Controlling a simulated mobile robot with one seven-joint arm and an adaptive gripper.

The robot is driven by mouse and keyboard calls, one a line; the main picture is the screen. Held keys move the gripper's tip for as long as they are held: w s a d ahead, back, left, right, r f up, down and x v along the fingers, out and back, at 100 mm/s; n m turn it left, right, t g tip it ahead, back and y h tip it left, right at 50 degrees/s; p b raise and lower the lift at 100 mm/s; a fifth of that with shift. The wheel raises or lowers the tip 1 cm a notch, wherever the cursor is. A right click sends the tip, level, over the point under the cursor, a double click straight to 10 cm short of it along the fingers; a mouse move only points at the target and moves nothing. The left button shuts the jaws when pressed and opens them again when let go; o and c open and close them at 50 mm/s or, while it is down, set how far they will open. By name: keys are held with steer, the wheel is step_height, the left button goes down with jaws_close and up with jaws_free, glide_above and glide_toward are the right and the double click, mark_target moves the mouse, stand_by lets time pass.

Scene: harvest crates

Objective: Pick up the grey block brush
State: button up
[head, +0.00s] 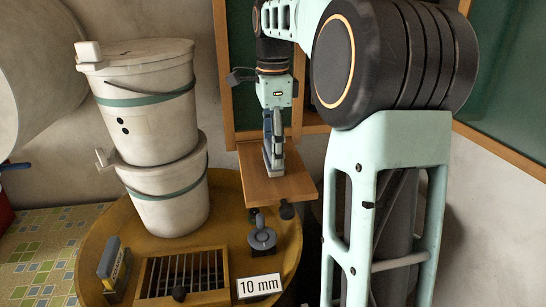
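My gripper (273,135) is in the head view, pointing down at the wooden board (283,190) in the middle. A small blue-grey, block-like piece with a pale lower edge (274,158) shows at the fingertips, just over or on the board. It may be the grey block brush, but it is too small to be sure. The fingers overlap it, and I cannot tell whether they grip it. Another dark grey block with a yellow strip (111,266) stands upright at the left of the round wooden top.
Two stacked white buckets (150,125) stand left of the board. A wood-framed grid (183,275), a "10 mm" sign (260,286) and a grey round piece with a knob (262,236) sit on the round wooden top (150,243). A green board with a wooden frame stands behind.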

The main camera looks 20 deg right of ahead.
steer(key=c, duration=0.9)
steer(key=shift+r, duration=0.25)
steer(key=r, duration=0.3)
steer(key=shift+s+r+b, duration=0.15)
steer(key=shift+s+b, duration=0.1)
steer(key=shift+b, duration=0.05)
steer(key=s+r, duration=0.3)
steer(key=s, duration=0.1)
steer(key=s+r+b, duration=0.1)
steer(key=s+r, duration=0.2)
steer(key=s, duration=0.2)
steer(key=s+r+b, duration=0.1)
steer(key=s+r, duration=0.2)
steer(key=s, duration=0.1)
steer(key=shift+s+r, duration=0.1)
steer(key=shift+s, duration=0.3)
